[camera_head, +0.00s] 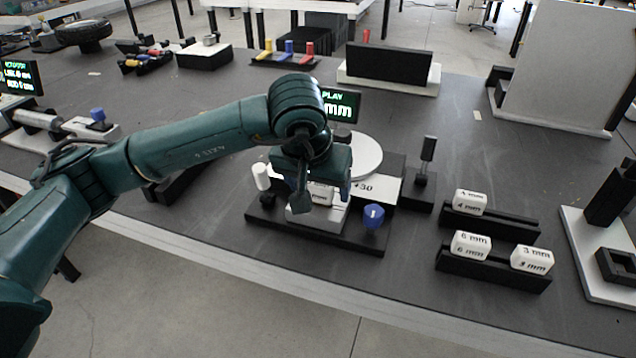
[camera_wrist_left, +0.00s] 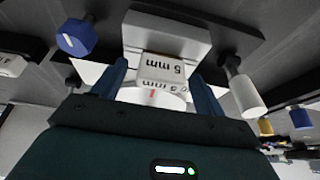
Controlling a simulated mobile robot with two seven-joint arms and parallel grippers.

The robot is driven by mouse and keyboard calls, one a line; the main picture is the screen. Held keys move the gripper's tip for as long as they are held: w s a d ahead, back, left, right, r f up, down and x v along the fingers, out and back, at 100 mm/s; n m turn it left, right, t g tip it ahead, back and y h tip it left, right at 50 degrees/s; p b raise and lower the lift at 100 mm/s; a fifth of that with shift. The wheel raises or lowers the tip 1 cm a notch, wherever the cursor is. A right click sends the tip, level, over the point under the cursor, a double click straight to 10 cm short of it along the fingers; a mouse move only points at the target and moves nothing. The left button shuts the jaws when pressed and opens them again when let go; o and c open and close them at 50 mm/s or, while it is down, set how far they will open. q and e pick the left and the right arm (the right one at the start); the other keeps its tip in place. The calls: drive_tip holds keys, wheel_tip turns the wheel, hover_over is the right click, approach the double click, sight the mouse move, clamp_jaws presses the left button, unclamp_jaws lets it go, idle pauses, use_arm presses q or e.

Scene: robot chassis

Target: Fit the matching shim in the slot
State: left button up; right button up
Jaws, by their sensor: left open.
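My left gripper (camera_head: 315,195) is over the fixture on the dark base plate (camera_head: 262,217). In the left wrist view the open fingers (camera_wrist_left: 160,85) stand on either side of a white block marked 5 mm (camera_wrist_left: 160,70), which sits at the light grey slot block (camera_wrist_left: 165,35). I cannot tell if the fingers touch it. Other white shims stand in two black racks at the right: a 4 mm shim (camera_head: 470,201) in the back rack, a 6 mm shim (camera_head: 470,245) and a 3 mm shim (camera_head: 531,260) in the front one.
A blue knob (camera_head: 373,215) and a white cylinder (camera_head: 262,176) flank the slot block. A black post (camera_head: 427,160) stands between fixture and racks. A white-based stand (camera_head: 600,255) is at far right. The table's front edge is close to the fixture.

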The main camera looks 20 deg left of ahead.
use_arm(q)
drive_tip(key=shift+r, duration=0.25)
drive_tip(key=p+v, duration=0.1)
drive_tip(key=v, duration=1.1)
drive_tip(key=shift+s+r, duration=0.3)
use_arm(e)
drive_tip(key=shift+t, duration=0.6)
drive_tip(key=r, duration=0.1)
drive_tip(key=d+r, duration=0.1)
drive_tip(key=r, duration=0.1)
drive_tip(key=s+r, duration=0.1)
drive_tip(key=r, duration=0.1)
drive_tip(key=shift+d+r, duration=0.15)
drive_tip(key=shift+r, duration=0.05)
